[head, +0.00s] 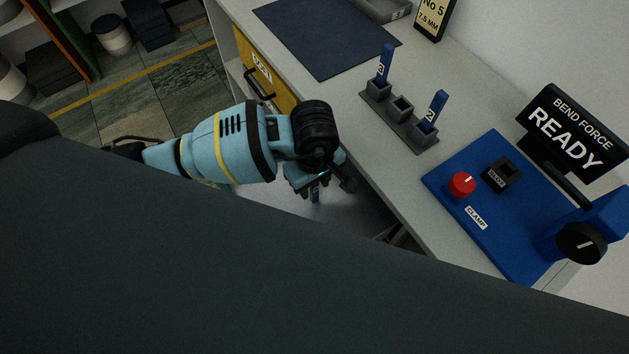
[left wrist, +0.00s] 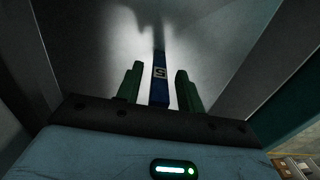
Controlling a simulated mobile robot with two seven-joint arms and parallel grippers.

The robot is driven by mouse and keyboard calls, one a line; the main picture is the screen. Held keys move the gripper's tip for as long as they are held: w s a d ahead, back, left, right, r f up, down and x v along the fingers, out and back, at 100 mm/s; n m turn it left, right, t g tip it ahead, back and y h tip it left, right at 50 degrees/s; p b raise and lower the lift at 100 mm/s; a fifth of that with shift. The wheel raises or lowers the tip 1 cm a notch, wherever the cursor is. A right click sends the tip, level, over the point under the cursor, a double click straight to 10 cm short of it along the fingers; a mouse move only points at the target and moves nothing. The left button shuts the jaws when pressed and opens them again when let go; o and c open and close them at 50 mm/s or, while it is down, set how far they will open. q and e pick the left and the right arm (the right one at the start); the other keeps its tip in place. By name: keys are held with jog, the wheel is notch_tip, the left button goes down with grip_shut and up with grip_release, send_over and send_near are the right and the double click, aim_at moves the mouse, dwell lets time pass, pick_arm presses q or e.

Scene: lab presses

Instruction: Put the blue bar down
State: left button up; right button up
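The blue bar (left wrist: 160,84) stands lengthwise between the two green fingers of my left gripper (left wrist: 159,76) in the left wrist view. It has a pale label that looks like a 5, and its far end reaches beyond the fingertips. The exact contact with the fingers is hard to see. In the head view my left gripper (head: 318,182) points down beside the bench's front edge, left of the rack. The rack (head: 411,131) is grey, with blue bars labelled 3 (head: 384,65) and 2 (head: 430,112) in its end sockets; its middle socket is empty. My right gripper is not in view.
A blue bending press (head: 448,184) with a red clamp knob (head: 461,184) stands right of the rack. Its sign (head: 571,133) reads BEND FORCE READY. A dark blue mat (head: 325,35) lies bare at the back. A yellow drawer (head: 264,72) is in the bench front.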

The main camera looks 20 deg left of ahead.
pick_arm(q)
notch_tip(320, 180, up, 11)
jog(key=shift+w+r+p, duration=0.1)
jog(key=shift+p, duration=0.2)
jog(key=shift+r, duration=0.5)
